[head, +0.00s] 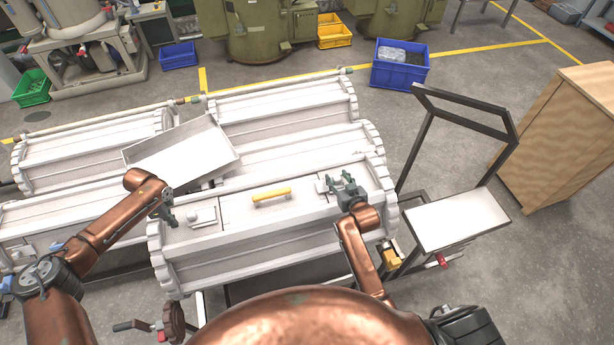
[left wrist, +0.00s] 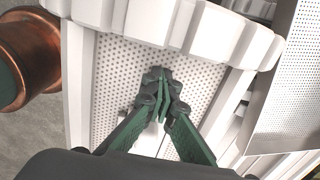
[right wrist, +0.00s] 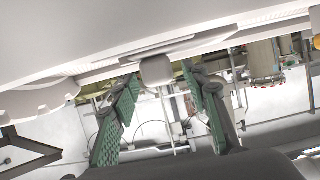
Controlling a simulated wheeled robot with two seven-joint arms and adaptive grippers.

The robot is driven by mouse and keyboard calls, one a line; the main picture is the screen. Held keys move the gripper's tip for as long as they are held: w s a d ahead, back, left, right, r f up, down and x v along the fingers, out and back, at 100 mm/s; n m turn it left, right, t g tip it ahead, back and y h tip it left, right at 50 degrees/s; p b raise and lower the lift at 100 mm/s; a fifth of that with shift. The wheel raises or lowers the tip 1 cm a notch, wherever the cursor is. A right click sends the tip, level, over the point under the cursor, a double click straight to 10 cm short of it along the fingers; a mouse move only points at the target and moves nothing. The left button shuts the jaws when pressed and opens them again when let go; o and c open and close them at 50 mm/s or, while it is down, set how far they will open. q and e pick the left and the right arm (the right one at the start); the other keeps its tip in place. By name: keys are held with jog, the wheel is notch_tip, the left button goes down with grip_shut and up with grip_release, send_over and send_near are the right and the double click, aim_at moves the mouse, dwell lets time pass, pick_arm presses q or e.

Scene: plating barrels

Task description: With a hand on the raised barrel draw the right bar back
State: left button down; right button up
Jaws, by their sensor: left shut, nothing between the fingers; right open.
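The raised barrel (head: 265,238) is white and lies lengthwise in front of me, with a yellow handle (head: 271,194) on its lid. The right bar (head: 323,186) is a small white fitting right of the handle. A similar left bar (head: 203,217) sits at the left. My right gripper (head: 346,187) is open beside the right bar. In the right wrist view a white knob (right wrist: 156,70) shows between its spread fingers, not gripped. My left gripper (head: 168,211) is shut and empty at the barrel's left end. In the left wrist view its tips (left wrist: 162,88) lie over a perforated panel (left wrist: 125,75); contact is unclear.
More white barrels (head: 280,103) lie behind and to the left. An open tray (head: 180,155) rests on them. A cart with a white top (head: 457,220) and a wooden cabinet (head: 560,130) stand at the right. A blue crate (head: 400,70) stands behind on open floor.

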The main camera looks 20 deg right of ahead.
jog(key=shift+f, duration=0.1)
jog(key=shift+c, duration=0.7)
grip_shut()
jog(key=shift+d, duration=0.15)
